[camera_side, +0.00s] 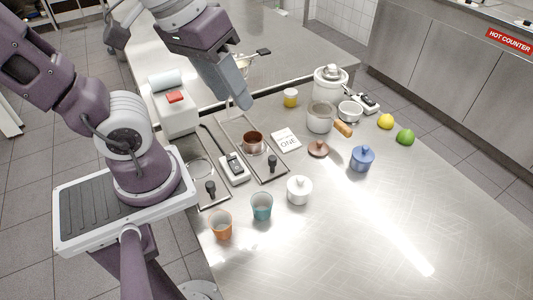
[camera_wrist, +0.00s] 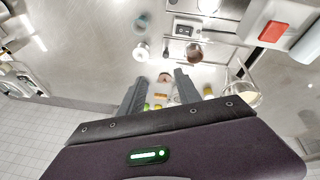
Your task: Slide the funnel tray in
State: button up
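Two wire-framed trays lie on the steel counter, each with a black knob at its near end. The longer tray (camera_side: 276,178) holds a brown cup (camera_side: 252,142) and has its knob (camera_side: 271,162) at the front. The other tray (camera_side: 213,208) lies left of it, with its own knob (camera_side: 210,187). A clear glass funnel-like vessel (camera_wrist: 243,95) shows in the wrist view; my gripper partly hides it in the side view. I cannot tell for certain which tray is the funnel tray. My gripper (camera_side: 240,104) hangs above the counter's back part; its fingers (camera_wrist: 158,85) are apart and empty.
A white box with a red button (camera_side: 176,110) stands behind left. A white card (camera_side: 286,139), brown lid (camera_side: 318,149), white pot (camera_side: 299,190), blue pot (camera_side: 362,158) and two cups (camera_side: 262,207) stand nearby. The front right counter is clear.

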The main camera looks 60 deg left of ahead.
jog(key=w+d+f+n+g, duration=0.1)
jog(key=w+f+n+g, duration=0.35)
jog(key=n, duration=0.45)
jog(key=n+g+y, duration=0.3)
jog(key=n+y, duration=0.1)
jog(key=n, duration=1)
send_near(273, 157)
jog(key=f, duration=0.2)
jog(key=x, duration=0.7)
jog(key=shift+s+a+r, duration=0.2)
jog(key=shift+s, duration=0.05)
grip_shut()
